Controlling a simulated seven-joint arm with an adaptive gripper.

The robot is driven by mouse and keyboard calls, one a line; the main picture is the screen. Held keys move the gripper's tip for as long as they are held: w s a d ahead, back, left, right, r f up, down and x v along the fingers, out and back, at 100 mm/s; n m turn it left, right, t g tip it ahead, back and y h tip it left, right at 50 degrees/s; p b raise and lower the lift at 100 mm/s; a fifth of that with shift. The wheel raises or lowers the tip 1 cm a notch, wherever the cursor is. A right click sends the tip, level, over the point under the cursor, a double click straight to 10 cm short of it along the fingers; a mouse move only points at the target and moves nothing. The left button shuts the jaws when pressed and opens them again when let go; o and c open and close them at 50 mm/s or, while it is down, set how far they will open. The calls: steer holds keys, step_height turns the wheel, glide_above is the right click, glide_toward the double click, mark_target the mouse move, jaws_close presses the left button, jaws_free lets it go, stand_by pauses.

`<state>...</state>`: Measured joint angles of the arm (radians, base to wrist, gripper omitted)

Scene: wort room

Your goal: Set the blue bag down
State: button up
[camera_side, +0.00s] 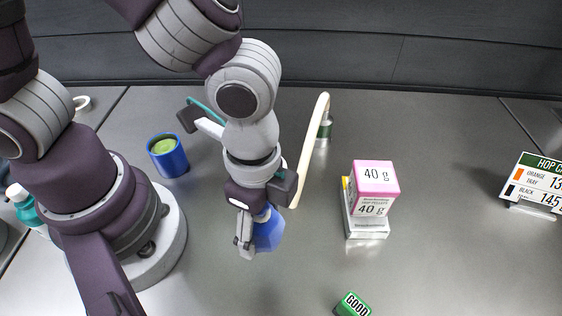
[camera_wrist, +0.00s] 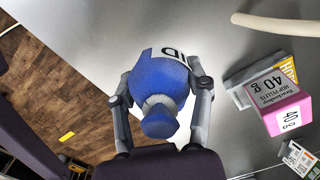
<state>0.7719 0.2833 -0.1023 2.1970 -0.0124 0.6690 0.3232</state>
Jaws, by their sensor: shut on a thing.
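The blue bag (camera_side: 269,234) hangs under my gripper (camera_side: 257,224) in the side view, over the grey worktop. In the wrist view the bag (camera_wrist: 160,76) has a gathered pale neck, a rounded blue top and a white label with dark letters, partly cut off from sight. My gripper's two fingers (camera_wrist: 161,98) are shut on the bag, one on each side. I cannot tell whether the bag's underside touches the worktop.
A pink 40 g box (camera_side: 375,190) sits on a small stand (camera_side: 366,229), right of the bag. A blue cup (camera_side: 168,157) stands left. A pale curved tube (camera_side: 309,150) rises behind. A green block (camera_side: 352,304) lies in front. A sign (camera_side: 535,185) stands far right. Worktop around the bag is clear.

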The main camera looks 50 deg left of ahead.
mark_target(257, 282)
steer(key=s+f+m, duration=0.1)
steer(key=f, duration=0.1)
steer(key=d+f, duration=0.1)
steer(key=f, duration=0.2)
steer(key=s+f+m, duration=0.1)
steer(key=f, duration=0.2)
steer(key=shift+s+d+m, duration=0.3)
steer(key=shift+s+d, duration=0.05)
steer(key=shift+f, duration=0.1)
steer(key=o, duration=1.2)
steer(key=shift+c, duration=0.2)
